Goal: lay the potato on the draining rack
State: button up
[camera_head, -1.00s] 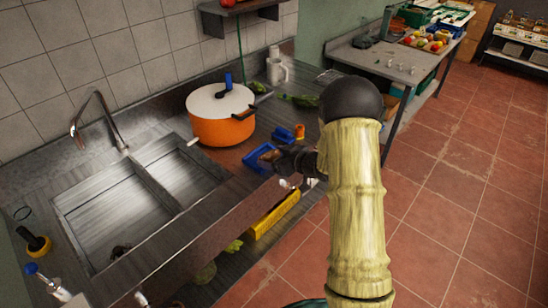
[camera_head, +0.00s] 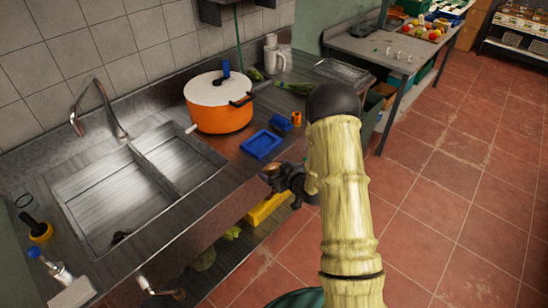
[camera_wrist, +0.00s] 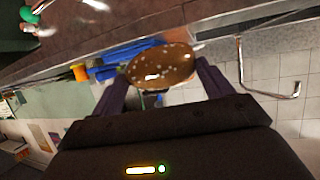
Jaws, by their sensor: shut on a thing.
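The potato (camera_wrist: 160,66), a brown oval with pale specks, sits between the two fingers of my gripper (camera_wrist: 160,82) in the wrist view. In the head view my gripper (camera_head: 273,172) is at the counter's front edge, in front of a blue tray, and the potato (camera_head: 272,167) shows as a small brown patch at its tip. My gripper is shut on it. A flat grey metal rack (camera_head: 341,70), seemingly the draining rack, lies at the counter's far right end, well beyond my gripper. Its bars are too small to make out.
The blue tray (camera_head: 262,144) lies behind my gripper, with a small blue item (camera_head: 281,122) and an orange item (camera_head: 296,118) near it. An orange pot (camera_head: 220,112) stands behind. Leafy greens (camera_head: 294,88) lie before the rack. A sink (camera_head: 120,200) is at left.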

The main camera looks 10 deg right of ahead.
jog(key=s+f+m+h, duration=0.2)
jog(key=f, duration=0.5)
jog(key=s+f+m+t+h, duration=0.1)
jog(key=s+f+m+h, duration=0.1)
jog(key=f, duration=0.5)
jog(key=shift+s+m+h, duration=0.3)
jog(key=shift+s+h, duration=0.25)
jog(key=shift+h, duration=0.05)
jog(key=shift+f, duration=0.1)
